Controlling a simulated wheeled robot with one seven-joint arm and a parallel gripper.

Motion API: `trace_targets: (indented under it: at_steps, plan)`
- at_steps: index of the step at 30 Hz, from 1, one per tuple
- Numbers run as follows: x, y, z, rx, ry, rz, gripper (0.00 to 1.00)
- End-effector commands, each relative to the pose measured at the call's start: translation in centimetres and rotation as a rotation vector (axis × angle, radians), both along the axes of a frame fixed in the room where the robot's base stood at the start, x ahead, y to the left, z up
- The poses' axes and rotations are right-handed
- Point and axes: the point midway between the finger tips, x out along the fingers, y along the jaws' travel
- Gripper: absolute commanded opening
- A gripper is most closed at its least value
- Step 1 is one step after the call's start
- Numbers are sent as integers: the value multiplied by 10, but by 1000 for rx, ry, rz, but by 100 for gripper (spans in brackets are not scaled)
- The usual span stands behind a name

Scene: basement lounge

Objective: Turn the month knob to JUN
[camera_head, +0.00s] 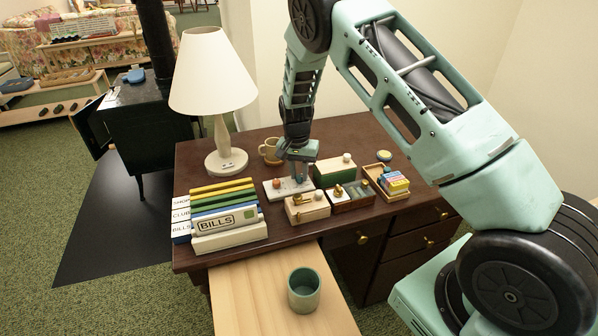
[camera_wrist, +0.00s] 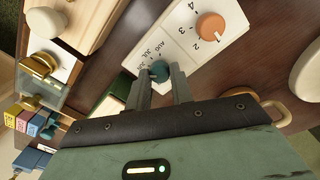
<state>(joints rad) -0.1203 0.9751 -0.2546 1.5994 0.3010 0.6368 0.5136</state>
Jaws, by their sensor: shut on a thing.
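The white dial panel (camera_head: 272,194) lies on the dark desk beneath my gripper (camera_head: 299,174). In the wrist view the panel (camera_wrist: 186,30) carries an orange knob (camera_wrist: 211,26) beside the numbers 2, 3 and 4. It also carries a teal knob (camera_wrist: 159,69) with small month labels around it. My gripper (camera_wrist: 161,82) is shut on the teal knob, one finger on each side. I cannot tell which month the knob points to. The orange knob (camera_head: 277,184) stands free of the fingers.
A wooden box (camera_head: 307,208), a green box (camera_head: 333,172) and a tray of coloured blocks (camera_head: 378,172) stand close right. A mug (camera_head: 269,151), a lamp (camera_head: 214,90) and labelled binders (camera_head: 226,222) stand around. A green cup (camera_head: 304,290) is on the pale board in front.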

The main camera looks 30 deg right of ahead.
Motion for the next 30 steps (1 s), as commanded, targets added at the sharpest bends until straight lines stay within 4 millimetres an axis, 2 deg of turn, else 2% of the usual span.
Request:
trace_targets:
  at_steps: [10, 11, 12, 13, 23, 26, 30]
  plan:
    - [0, 0, 0, -1, 0, -1, 0]
    - [0, 0, 0, -1, 1, -1, 28]
    - [0, 0, 0, -1, 1, -1, 39]
    - [0, 0, 0, -1, 1, -1, 45]
    - [0, 0, 3, -1, -1, 0, 45]
    - [2, 0, 12, 0, -4, 0, 45]
    - [3, 1, 37, -1, -6, 1, 45]
